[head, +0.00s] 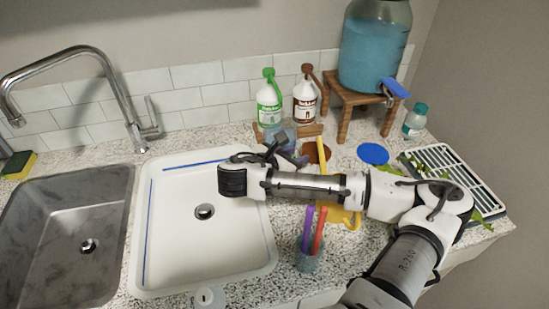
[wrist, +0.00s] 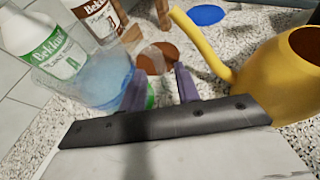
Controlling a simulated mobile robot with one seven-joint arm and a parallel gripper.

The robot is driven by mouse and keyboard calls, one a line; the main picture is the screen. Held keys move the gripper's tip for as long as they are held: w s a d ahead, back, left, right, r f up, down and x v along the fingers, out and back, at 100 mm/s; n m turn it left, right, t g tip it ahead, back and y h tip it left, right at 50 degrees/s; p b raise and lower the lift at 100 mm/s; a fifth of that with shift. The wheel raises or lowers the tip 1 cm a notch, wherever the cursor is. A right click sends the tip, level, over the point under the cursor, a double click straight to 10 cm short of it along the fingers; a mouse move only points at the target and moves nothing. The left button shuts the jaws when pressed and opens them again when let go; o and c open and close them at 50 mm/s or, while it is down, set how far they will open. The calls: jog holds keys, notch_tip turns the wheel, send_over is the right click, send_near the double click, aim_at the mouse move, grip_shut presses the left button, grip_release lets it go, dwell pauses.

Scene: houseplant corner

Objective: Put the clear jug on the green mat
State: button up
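The clear jug (wrist: 103,82), a see-through bluish vessel, stands at the left in the wrist view. In the head view the jug (head: 281,133) is partly hidden behind my gripper. My gripper (wrist: 160,88) has its two dark fingers apart; the left finger is close beside or against the jug, and I cannot tell if they touch. A small green patch (wrist: 151,97), seemingly the edge of the green mat, shows between the fingers near the jug's base. Most of it is hidden, so I cannot tell whether the jug stands on it.
Two bottles, green-labelled (head: 269,106) and brown-labelled (head: 305,103), stand behind the jug. A brown disc (wrist: 157,61) and blue disc (head: 373,154) lie to the right. A yellow watering can (wrist: 284,72) is close right of my gripper. A cup of pens (head: 308,259) stands in front.

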jog(key=shift+s+a+r+p, duration=0.2)
jog(key=shift+s+r+p, duration=0.4)
jog(key=shift+r+p, duration=0.15)
jog(key=shift+s+a+f, duration=0.15)
jog(key=shift+s+a, duration=0.15)
jog(key=shift+a, duration=0.05)
jog(key=b+v, duration=0.1)
jog(key=v, duration=0.7)
jog(key=shift+f, duration=0.1)
dwell(0.4)
